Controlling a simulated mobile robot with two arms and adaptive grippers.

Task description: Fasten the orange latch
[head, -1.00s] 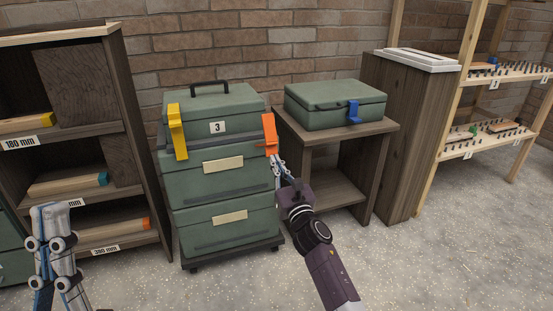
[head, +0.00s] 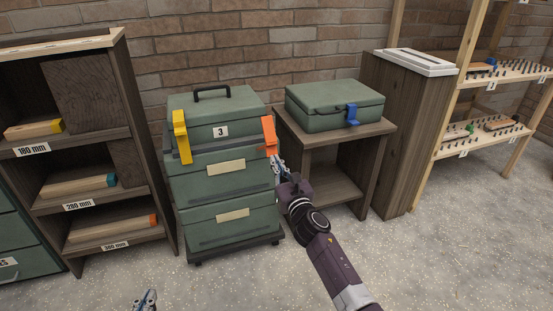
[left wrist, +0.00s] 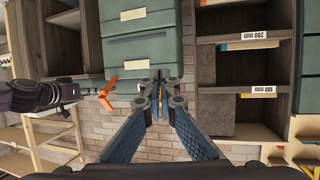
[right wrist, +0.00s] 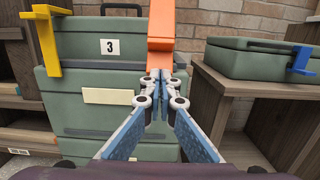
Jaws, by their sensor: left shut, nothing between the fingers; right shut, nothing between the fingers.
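The orange latch (head: 269,137) is at the right front corner of the green toolbox (head: 219,101) marked 3, atop a stack of green boxes. In the left wrist view the latch (left wrist: 107,92) looks slanted out from the box. My right gripper (head: 276,161) is shut and empty, just below the latch's lower end. In the right wrist view its fingertips (right wrist: 158,76) overlap the latch's lower edge (right wrist: 160,45); I cannot tell if they touch. My left gripper (head: 149,294) is shut and empty, low at the front, away from the stack. The yellow latch (head: 181,137) lies down over the lid seam.
A wooden stand (head: 332,133) right of the stack bears a green case (head: 325,105) with a blue latch (head: 351,116). A dark shelf unit (head: 154,200) stands on the left. The floor (head: 240,285) in front is clear.

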